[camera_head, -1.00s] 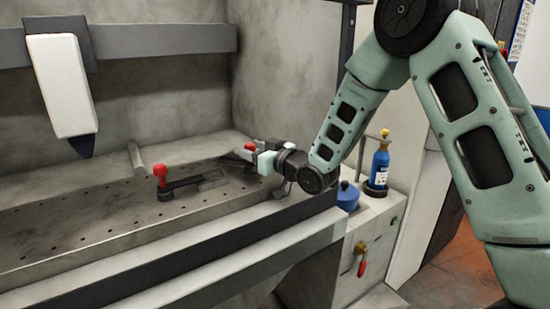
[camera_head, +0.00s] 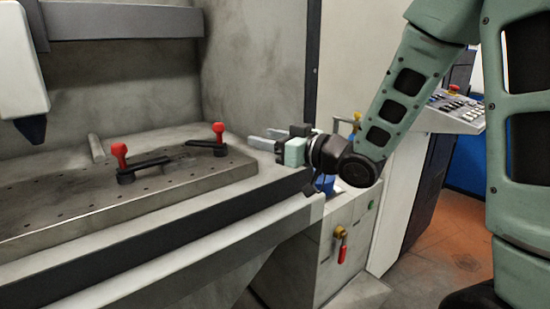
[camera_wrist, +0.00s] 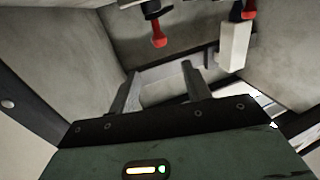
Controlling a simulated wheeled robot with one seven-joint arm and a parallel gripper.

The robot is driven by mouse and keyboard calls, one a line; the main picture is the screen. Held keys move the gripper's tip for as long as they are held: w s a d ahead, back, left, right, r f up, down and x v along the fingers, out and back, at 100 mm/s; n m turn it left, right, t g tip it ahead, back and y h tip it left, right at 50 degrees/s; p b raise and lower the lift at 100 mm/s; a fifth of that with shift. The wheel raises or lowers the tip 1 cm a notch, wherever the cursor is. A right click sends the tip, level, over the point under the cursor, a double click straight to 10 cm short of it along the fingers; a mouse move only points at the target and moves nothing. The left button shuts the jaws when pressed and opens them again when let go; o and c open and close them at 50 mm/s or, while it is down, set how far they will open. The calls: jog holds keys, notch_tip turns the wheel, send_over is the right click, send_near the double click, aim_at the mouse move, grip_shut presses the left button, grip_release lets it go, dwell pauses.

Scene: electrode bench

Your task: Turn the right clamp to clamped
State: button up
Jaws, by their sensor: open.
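The right clamp (camera_head: 219,136) stands on the perforated bench plate (camera_head: 60,205) near its right end. Its red knob points up, and a dark bar reaches left from its base. The left clamp (camera_head: 121,160) also has an upright red knob, with its bar reaching right. My gripper (camera_head: 263,138) is open and empty, to the right of the right clamp and apart from it, fingers pointing left. In the wrist view my two fingers (camera_wrist: 162,84) are spread with nothing between them. A red knob (camera_wrist: 158,38), apparently the right clamp's, hangs beyond them in this upside-down-looking view.
A white tool head (camera_head: 22,65) hangs above the plate at left. The side wall (camera_head: 260,70) rises behind my gripper. A cabinet with a red-handled valve (camera_head: 342,245) stands at lower right.

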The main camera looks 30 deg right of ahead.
jog(key=b+v, duration=0.1)
jog(key=b, duration=0.2)
jog(key=shift+s+d+f+b, duration=0.1)
jog(key=shift+s+f+b, duration=0.05)
jog(key=shift+s+b, duration=0.15)
